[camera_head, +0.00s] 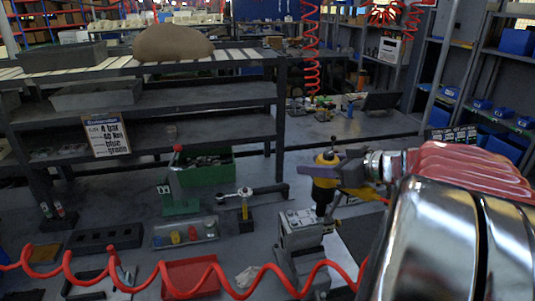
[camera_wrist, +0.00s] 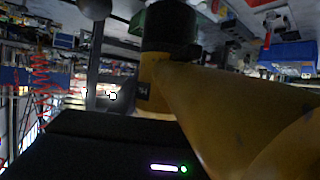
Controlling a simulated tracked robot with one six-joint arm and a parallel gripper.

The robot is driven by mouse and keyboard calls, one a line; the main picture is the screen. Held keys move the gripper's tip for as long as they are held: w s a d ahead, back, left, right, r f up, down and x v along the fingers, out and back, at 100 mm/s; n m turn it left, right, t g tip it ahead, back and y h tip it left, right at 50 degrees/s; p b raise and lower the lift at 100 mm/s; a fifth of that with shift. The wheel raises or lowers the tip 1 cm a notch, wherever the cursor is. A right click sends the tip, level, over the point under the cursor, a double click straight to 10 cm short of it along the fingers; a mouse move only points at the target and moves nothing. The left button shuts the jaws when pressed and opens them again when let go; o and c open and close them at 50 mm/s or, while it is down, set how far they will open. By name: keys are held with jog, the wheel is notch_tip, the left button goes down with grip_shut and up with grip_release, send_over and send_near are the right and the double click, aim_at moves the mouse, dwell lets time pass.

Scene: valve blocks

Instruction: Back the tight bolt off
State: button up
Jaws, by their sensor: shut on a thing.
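My gripper (camera_head: 330,174) is shut on a yellow and black upright tool (camera_head: 325,186), which looks like a power driver. A purple part crosses the tool at the grip. In the wrist view the tool's yellow body (camera_wrist: 150,85) has a dark collar above it, and a large yellow-brown shape partly covers the view. The tool's lower end is above or beside a grey metal valve block (camera_head: 300,238) on the bench; I cannot tell whether they touch. Small round features show on the block's top face. The tight bolt cannot be made out.
A red coiled hose (camera_head: 140,278) runs across the front. A red tray (camera_head: 190,278), a tray of coloured parts (camera_head: 186,232), a green bin (camera_head: 206,168) and a ratchet-like tool (camera_head: 245,200) stand left of the block. A sign (camera_head: 106,134) hangs on the shelf rack.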

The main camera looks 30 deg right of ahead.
jog(key=shift+f, duration=1.1)
dwell(3.4)
jog(key=shift+r, duration=0.3)
dwell(2.5)
jog(key=shift+r, duration=0.6)
